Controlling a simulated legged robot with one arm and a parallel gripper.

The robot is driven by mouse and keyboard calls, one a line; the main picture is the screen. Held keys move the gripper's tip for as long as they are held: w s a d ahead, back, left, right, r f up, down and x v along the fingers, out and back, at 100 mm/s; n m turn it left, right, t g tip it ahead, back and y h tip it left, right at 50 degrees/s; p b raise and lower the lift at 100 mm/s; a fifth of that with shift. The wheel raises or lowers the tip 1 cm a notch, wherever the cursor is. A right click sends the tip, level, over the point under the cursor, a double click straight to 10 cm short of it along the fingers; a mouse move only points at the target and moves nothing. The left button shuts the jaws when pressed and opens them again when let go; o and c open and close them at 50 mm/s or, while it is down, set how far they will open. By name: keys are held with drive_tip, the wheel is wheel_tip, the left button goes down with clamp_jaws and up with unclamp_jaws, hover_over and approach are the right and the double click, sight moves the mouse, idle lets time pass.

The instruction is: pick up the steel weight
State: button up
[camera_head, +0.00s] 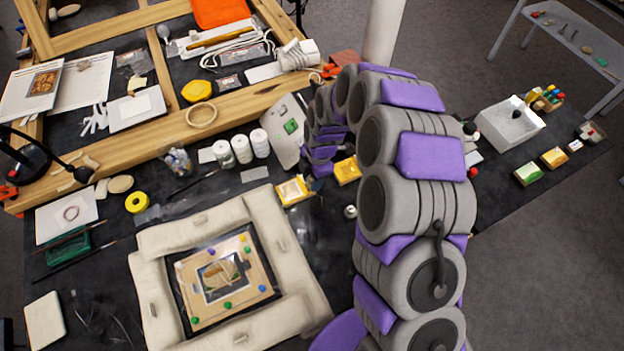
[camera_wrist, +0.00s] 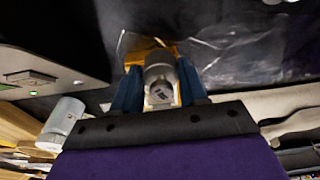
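The steel weight (camera_wrist: 160,72) is a shiny grey cylinder in the middle of the wrist view. It lies between the two dark blue fingers of my gripper (camera_wrist: 160,86), with one finger close along each side. I cannot tell whether both fingers press on it. A yellow block (camera_wrist: 150,45) shows just behind the weight. In the head view my gripper (camera_head: 320,168) is low over the dark table, right of the grey panel. From there the weight between the fingers cannot be made out clearly.
White jars (camera_head: 241,149) stand left of the grey panel (camera_head: 287,127). Yellow blocks (camera_head: 348,170) lie close to my gripper. A padded cream frame (camera_head: 155,285) fills the front, around a pinned board (camera_head: 240,298). A white box (camera_head: 510,125) stands at the right.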

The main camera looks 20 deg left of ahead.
drive_tip(key=c, duration=0.7)
drive_tip(key=shift+r, duration=0.15)
